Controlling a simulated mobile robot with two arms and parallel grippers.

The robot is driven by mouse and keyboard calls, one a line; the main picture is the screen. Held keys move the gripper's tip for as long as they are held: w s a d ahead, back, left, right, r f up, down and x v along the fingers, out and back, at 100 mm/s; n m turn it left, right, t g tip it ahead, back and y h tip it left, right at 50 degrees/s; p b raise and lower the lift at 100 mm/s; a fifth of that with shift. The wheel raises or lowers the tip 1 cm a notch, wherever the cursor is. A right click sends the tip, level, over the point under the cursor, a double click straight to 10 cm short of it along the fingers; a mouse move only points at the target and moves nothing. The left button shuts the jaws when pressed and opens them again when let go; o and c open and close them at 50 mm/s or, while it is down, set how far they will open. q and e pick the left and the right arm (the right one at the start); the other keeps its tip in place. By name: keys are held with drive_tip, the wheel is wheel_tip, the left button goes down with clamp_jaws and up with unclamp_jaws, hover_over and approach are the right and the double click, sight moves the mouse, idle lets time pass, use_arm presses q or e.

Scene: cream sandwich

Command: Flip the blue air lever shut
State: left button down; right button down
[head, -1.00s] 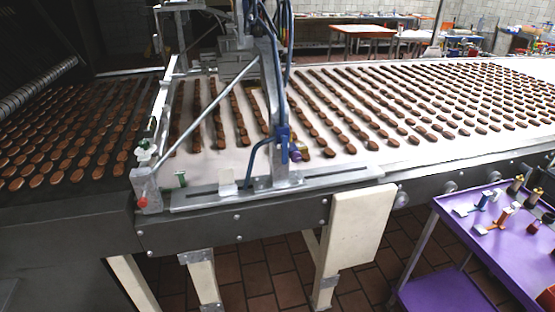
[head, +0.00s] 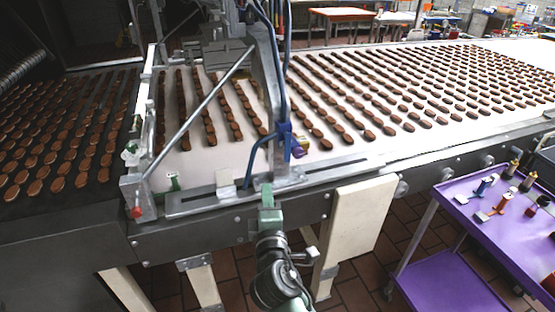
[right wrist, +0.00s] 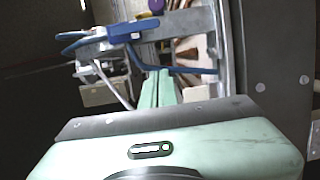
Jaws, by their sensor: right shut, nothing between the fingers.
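A blue fitting (head: 285,131) with a blue hose sits on the upright metal post (head: 270,85) at the conveyor's near side. A purple knob (head: 298,151) is just beside it. In the right wrist view a blue part (right wrist: 150,29) lies beyond my fingertips, and the purple knob (right wrist: 157,5) is at the top edge. I cannot tell clearly which blue part is the lever or how it is turned. My right gripper (head: 266,188) is shut and empty, below the blue fitting at the post's foot; its green fingers (right wrist: 158,86) show together in the wrist view. My left gripper is out of view.
The conveyor (head: 400,152) carries rows of brown biscuits behind the post. A diagonal rod (head: 205,108) and slotted rail (head: 340,168) frame the post. A purple cart (head: 465,222) at the right holds blue-handled (head: 483,186) and orange-handled (head: 497,206) parts.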

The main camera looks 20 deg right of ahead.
sight(287, 147)
drive_tip(key=shift+d+r, duration=0.15)
drive_tip(key=shift+r, duration=0.5)
drive_tip(key=w+d+p, duration=0.4)
drive_tip(key=w+d, duration=0.2)
drive_tip(key=w, duration=0.3)
drive_tip(key=shift+w, duration=0.4)
drive_tip(key=shift+f, duration=0.1)
